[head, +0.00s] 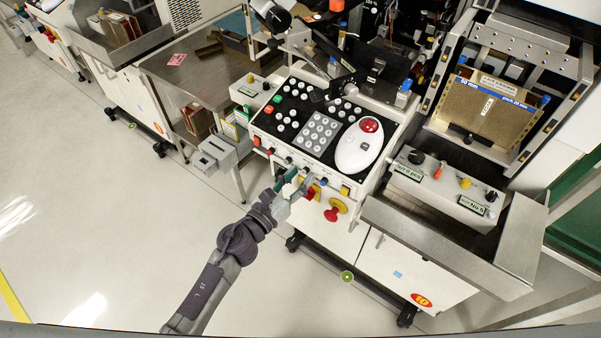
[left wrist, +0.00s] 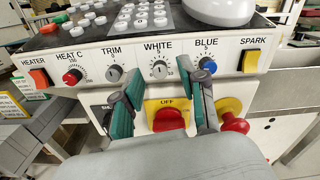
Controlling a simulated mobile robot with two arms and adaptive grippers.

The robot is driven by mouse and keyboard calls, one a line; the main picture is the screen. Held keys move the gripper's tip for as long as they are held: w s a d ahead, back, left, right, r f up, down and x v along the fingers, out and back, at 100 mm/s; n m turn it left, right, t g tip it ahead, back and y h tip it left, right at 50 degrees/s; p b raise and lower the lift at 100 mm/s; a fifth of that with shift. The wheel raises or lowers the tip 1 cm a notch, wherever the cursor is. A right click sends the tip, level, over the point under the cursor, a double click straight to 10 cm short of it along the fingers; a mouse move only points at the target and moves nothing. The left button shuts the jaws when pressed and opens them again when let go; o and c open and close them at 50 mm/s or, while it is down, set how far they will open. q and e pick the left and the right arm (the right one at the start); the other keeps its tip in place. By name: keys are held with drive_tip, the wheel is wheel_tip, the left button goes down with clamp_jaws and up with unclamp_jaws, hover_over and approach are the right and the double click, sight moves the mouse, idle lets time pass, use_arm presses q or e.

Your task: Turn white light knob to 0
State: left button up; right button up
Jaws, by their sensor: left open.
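The white light knob (left wrist: 159,69) is a round silver dial under the label WHITE on the panel front, seen in the left wrist view. Its pointer is too small to read surely. My left gripper (left wrist: 160,73) is open, with one green-grey finger on each side of this knob in the picture. I see no contact with the knob. In the head view my left gripper (head: 299,186) is at the front edge of the console (head: 262,121). The right gripper is not in view.
Left of the knob are the TRIM knob (left wrist: 114,73) and the red HEAT knob (left wrist: 72,77). Right of it is the BLUE knob (left wrist: 207,65). Below are the red OFF button (left wrist: 168,119) and a red mushroom knob (left wrist: 234,123). The floor (head: 115,235) at left is clear.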

use_arm(q)
drive_tip(key=shift+w+d, duration=0.3)
drive_tip(key=shift+w, duration=0.1)
clamp_jaws()
